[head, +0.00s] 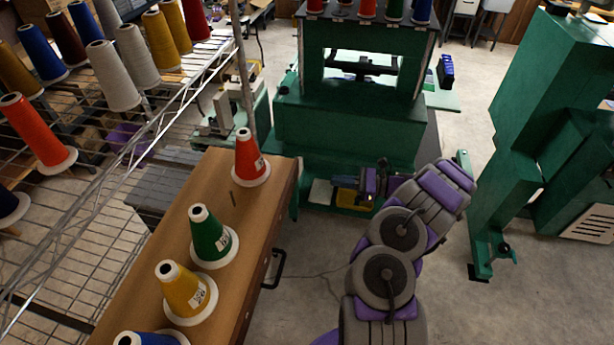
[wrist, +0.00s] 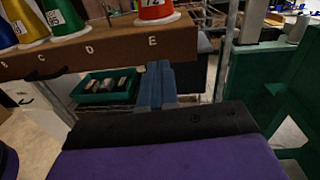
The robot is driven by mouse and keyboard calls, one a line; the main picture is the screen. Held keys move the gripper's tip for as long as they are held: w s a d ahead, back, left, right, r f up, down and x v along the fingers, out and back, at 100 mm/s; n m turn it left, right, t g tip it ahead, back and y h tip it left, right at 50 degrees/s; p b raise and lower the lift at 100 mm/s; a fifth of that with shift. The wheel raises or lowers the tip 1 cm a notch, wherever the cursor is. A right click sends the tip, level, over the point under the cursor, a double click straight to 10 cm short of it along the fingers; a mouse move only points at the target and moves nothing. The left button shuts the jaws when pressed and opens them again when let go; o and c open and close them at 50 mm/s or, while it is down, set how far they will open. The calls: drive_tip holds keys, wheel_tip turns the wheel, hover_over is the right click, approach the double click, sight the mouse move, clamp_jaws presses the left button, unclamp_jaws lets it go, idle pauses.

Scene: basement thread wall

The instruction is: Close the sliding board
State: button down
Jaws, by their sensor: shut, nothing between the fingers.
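The sliding board is probably the long brown wooden board (head: 235,205) at left in the head view, with thread cones standing on it. A black handle (head: 274,270) sits on its right side. In the wrist view the board's lettered edge (wrist: 110,47) crosses the top. My gripper (head: 366,182) is right of the board's far end in the head view, apart from it. In the wrist view my gripper (wrist: 156,85) is shut and empty, its fingers pointing toward the board near letter E.
Red (head: 250,160), green (head: 210,238) and yellow (head: 185,295) cones stand on the board, with a blue one at the bottom edge. A green machine (head: 345,125) stands behind my gripper. A wire thread rack (head: 130,150) is at left. Open floor (head: 300,300) lies right of the board.

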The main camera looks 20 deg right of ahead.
sight(296, 176)
drive_tip(key=shift+m+t+h, duration=0.3)
drive_tip(key=shift+m+t, duration=0.2)
drive_tip(key=shift+m, duration=0.1)
drive_tip(key=x, duration=0.3)
drive_tip(key=f+b+x, duration=0.1)
drive_tip(key=x, duration=0.3)
drive_tip(key=w+f+x, duration=0.1)
drive_tip(key=x, duration=0.3)
drive_tip(key=shift+d+f+b, duration=0.1)
drive_tip(key=shift+d+b, duration=0.15)
drive_tip(key=shift+b, duration=0.05)
drive_tip(key=b+x, duration=0.5)
drive_tip(key=x, duration=1.4)
drive_tip(key=shift+w+a+b, duration=0.25)
drive_tip(key=shift+a+b, duration=0.05)
drive_tip(key=shift+b, duration=0.1)
drive_tip(key=shift+a, duration=0.1)
